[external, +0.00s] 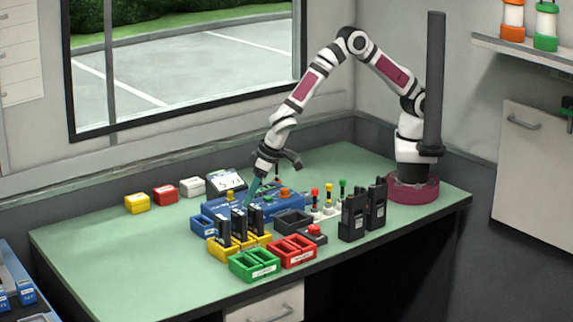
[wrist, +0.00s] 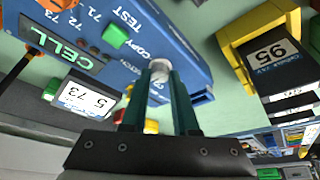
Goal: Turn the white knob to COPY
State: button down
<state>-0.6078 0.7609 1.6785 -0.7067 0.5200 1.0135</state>
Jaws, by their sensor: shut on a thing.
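In the wrist view the blue box (wrist: 165,40) carries the labels TEST and COPY, part of another label, and a green button (wrist: 116,35). The white knob (wrist: 160,70) sits on it beside the COPY label. My gripper's two teal fingers (wrist: 160,78) are shut on the knob, one on each side. The knob's pointer is not clear, so I cannot tell its setting. In the external view the knob is hidden.
Yellow holders (external: 228,247) with black devices stand in front of the box. Green (external: 254,265) and red (external: 292,252) trays are nearer the table's front edge. A tilted display (external: 228,181) stands behind. Black radios (external: 355,215) stand at right.

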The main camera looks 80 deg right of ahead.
jog(key=m, duration=0.1)
jog(key=m+h, duration=0.1)
jog(key=m, duration=0.1)
jog(key=shift+a+m+h, duration=0.25)
jog(key=shift+m+h, duration=0.05)
jog(key=shift+m, duration=0.1)
jog(key=m+g+h, duration=0.1)
jog(key=m, duration=0.3)
jog(key=shift+w+a, duration=0.1)
jog(key=shift+a, duration=0.05)
jog(key=m+g, duration=0.1)
jog(key=m, duration=0.1)
jog(key=m+h, duration=0.1)
jog(key=m, duration=0.1)
jog(key=shift+w+a+m+g, duration=0.15)
jog(key=shift+m+g, duration=0.25)
jog(key=shift+w+m+g+h, duration=0.15)
jog(key=shift+m+g, duration=0.15)
jog(key=shift+m, duration=0.55)
jog(key=shift+m+g+h, duration=0.15)
jog(key=shift+m+g, duration=0.15)
jog(key=shift+m, duration=0.85)
jog(key=c, duration=0.7)
grip_release()
